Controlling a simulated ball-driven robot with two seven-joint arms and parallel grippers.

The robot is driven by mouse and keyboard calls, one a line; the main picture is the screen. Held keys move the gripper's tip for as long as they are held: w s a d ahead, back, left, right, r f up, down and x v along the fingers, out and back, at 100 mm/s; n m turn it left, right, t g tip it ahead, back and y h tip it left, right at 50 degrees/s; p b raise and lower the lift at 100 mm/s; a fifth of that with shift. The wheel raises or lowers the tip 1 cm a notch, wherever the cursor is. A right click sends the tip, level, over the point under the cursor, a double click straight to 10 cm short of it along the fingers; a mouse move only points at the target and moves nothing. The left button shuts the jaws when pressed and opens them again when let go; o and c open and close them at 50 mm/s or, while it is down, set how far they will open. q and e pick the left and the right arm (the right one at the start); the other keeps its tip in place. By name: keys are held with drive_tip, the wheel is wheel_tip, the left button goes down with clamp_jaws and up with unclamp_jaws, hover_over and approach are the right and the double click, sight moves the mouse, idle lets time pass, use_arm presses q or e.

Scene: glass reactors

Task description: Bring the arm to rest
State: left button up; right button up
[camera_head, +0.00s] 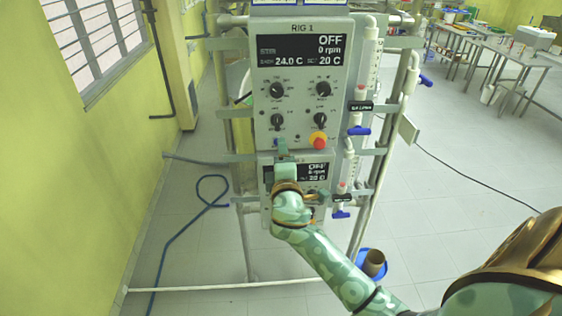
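My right arm comes in from the lower right and reaches up to the front of the RIG 1 control panel (299,60). My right gripper (281,146) is at the lower left edge of that panel, below its knobs. I cannot tell whether its fingers are open or shut, or whether they touch the panel. The hand partly covers a lower panel with a second display (318,171). The upper display (301,48) reads OFF, 0 rpm, 24.0 C and 20 C. My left gripper is not in view.
Blue-handled valves (359,130) line the frame's right side. A blue hose (187,228) lies on the floor at left. A blue bucket (371,264) stands below. The floor at right is mostly clear, with a cable crossing it.

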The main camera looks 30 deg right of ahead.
drive_tip(key=a+f+m+g+y+b, duration=0.1)
drive_tip(key=a+f+g+y+b, duration=0.15)
drive_tip(key=f, duration=0.85)
drive_tip(key=a+f+m+g+y+b, duration=0.1)
drive_tip(key=f+y, duration=0.2)
drive_tip(key=f, duration=0.9)
drive_tip(key=s+a+f+m+g+y+b, duration=0.1)
drive_tip(key=s+f+g+b, duration=0.3)
drive_tip(key=f, duration=0.7)
drive_tip(key=s+a+f+m+t+y+b, duration=0.1)
drive_tip(key=s+a+f+b, duration=0.1)
drive_tip(key=s+f, duration=0.6)
use_arm(q)
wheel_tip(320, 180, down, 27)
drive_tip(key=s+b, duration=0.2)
drive_tip(key=b, duration=1.5)
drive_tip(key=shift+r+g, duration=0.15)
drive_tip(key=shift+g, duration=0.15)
use_arm(e)
drive_tip(key=s+a+f+m+g+y, duration=0.1)
drive_tip(key=s+f+m+g, duration=0.3)
drive_tip(key=s+f, duration=3.3)
drive_tip(key=a+g, duration=0.1)
drive_tip(key=g, duration=0.3)
drive_tip(key=shift+m, duration=0.4)
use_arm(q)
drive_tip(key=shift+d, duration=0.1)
use_arm(e)
drive_tip(key=shift+s+g, duration=0.1)
drive_tip(key=shift+g, duration=0.15)
